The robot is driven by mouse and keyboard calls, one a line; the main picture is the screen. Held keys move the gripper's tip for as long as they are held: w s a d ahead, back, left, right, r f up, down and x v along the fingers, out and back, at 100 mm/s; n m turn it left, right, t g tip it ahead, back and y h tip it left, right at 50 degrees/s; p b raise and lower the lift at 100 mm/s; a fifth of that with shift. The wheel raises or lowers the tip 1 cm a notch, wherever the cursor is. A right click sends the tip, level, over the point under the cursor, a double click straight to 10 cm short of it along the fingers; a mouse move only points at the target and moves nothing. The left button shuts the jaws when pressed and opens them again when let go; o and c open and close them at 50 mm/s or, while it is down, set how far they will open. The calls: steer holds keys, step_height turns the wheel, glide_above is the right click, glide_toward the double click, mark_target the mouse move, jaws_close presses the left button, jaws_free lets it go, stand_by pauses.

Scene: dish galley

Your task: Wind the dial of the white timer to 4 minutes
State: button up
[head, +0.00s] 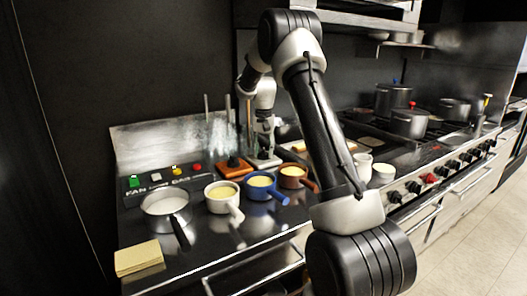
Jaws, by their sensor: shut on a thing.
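Several small handled pans stand in front of the timers, among them a blue one (264,194) and a brown one (294,184). A larger pot (166,206) stands at left near a yellow pad (138,257). Thin upright rods (228,112) rise behind the timers.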

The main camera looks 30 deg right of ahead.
mark_target(263, 150)
steer(key=m, duration=0.6)
steer(key=shift+m, duration=0.3)
stand_by(0.4)
steer(key=o, duration=1.1)
steer(key=shift+c, duration=0.2)
step_height(263, 150, up, 12)
